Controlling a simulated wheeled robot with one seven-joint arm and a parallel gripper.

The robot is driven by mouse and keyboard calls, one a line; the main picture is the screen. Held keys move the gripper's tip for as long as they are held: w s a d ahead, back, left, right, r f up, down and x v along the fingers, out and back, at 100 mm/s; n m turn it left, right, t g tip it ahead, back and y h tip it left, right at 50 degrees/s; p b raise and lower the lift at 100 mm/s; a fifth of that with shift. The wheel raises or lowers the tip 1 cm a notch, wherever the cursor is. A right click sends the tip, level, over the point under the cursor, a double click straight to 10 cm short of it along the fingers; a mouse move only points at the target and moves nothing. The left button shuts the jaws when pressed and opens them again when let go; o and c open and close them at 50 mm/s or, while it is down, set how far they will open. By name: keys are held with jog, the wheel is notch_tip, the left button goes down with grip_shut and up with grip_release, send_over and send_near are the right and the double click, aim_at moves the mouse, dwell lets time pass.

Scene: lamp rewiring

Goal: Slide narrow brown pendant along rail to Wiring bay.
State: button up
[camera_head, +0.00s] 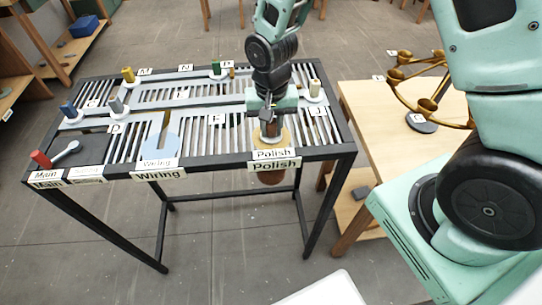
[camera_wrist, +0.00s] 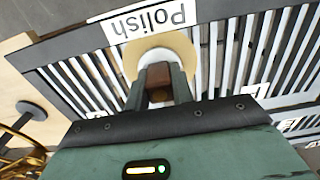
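My gripper (camera_head: 268,118) is above the Polish bay. In the wrist view my gripper's fingers (camera_wrist: 160,88) stand on both sides of the block and appear closed against it. The Wiring bay (camera_head: 158,150) is a light-blue round pad to the left on the front edge, with a slot running back from it; nothing stands on it. My gripper hides the pendant's top in the head view.
Slatted panels and pale rails (camera_head: 180,101) cover the black-framed table. Other pegs on white discs stand at the back and left: yellow (camera_head: 128,75), blue (camera_head: 68,109), grey (camera_head: 116,105). A red-handled lever (camera_head: 41,159) is front left. A wooden table with a brass lamp (camera_head: 405,75) stands right.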

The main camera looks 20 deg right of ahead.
jog(key=w+d, duration=0.1)
jog(key=w, duration=0.3)
jog(key=w+d, duration=0.2)
jog(key=w, duration=0.3)
jog(key=w+d+p, duration=0.1)
jog(key=w, duration=0.3)
jog(key=shift+w+d, duration=0.15)
jog(key=shift+d, duration=0.05)
dwell(0.5)
jog(key=shift+w+a+b, duration=0.15)
jog(key=shift+w+a, duration=1)
jog(key=shift+a, duration=2.35)
jog(key=shift+w+a+b, duration=0.2)
jog(key=shift+w+a, duration=0.9)
jog(key=shift+a, duration=2.4)
jog(key=shift+w+a+b, duration=0.15)
jog(key=shift+w+a, duration=1)
jog(key=shift+a, duration=2.35)
jog(key=a, duration=0.2)
jog(key=w+a, duration=0.1)
jog(key=a, duration=0.2)
jog(key=shift+w+a+b, duration=0.35)
jog(key=shift+w, duration=0.05)
